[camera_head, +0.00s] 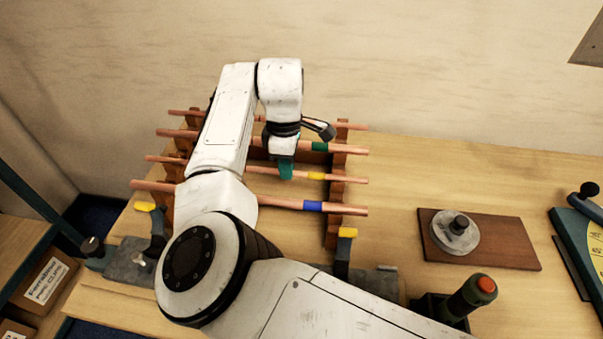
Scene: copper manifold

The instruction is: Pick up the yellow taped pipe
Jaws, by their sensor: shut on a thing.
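The yellow taped pipe (345,179) is a thin copper rod with a yellow band right of its middle. It lies across two brown notched racks, third from the back. My gripper (286,170) is over it, left of the yellow band, with a teal fingertip across the pipe. It is shut on this pipe; the far finger is mostly hidden. My arm covers part of the pipe's left half. I cannot tell whether the pipe sits in its notches or slightly above them.
A green taped pipe (345,150) and another copper pipe (355,126) lie behind; a blue taped pipe (335,208) lies in front. Yellow-tipped clamps (346,234) stand near the front. A brown board (510,250) with a grey round fixture is at right.

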